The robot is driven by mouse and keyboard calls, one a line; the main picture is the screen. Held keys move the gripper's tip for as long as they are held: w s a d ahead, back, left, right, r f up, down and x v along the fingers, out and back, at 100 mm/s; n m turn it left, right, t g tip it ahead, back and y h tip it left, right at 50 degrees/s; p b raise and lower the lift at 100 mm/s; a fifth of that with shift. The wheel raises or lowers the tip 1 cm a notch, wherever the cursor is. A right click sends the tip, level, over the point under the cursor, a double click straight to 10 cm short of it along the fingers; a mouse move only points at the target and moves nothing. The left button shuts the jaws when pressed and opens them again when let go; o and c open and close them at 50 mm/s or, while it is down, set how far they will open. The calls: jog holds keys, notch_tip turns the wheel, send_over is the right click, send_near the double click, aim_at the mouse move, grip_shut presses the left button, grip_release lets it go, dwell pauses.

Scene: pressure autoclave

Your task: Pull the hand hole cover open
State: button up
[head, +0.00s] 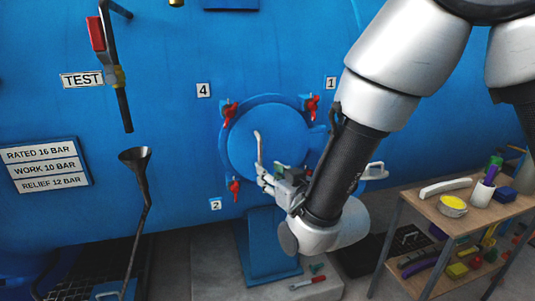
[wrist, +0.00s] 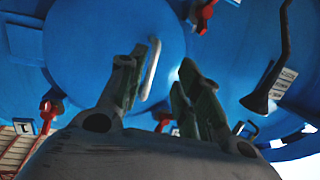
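The hand hole cover (head: 281,125) is a round blue lid on the front of the blue vessel. It looks shut against its opening. It also fills the upper middle of the wrist view (wrist: 95,45). Its pale bar handle (head: 258,146) stands upright on the cover. In the wrist view the handle (wrist: 151,68) shows between my fingers, close to the left one. My gripper (head: 264,174) is at the handle's lower end. Its fingers (wrist: 168,78) are spread apart and hold nothing. I cannot tell whether a finger touches the handle.
Red clamps (head: 229,115), (head: 313,105) and (head: 235,187) sit around the cover's rim. A funnel (head: 135,158) on a pipe stands to the left. A wooden shelf cart (head: 420,205) with several items stands at the right. A blue pedestal (head: 265,245) is below.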

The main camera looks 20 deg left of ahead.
aim_at(261, 152)
jog(key=shift+t+y, duration=0.4)
jog(key=shift+t, duration=0.3)
jog(key=w+a+r, duration=0.1)
jog(key=w, duration=0.1)
jog(key=w+a+r, duration=0.1)
jog(key=w+a, duration=0.1)
jog(key=w+a+r, duration=0.1)
jog(key=w+a, duration=0.1)
jog(key=shift+w+r, duration=0.15)
jog(key=shift+w, duration=0.05)
grip_shut()
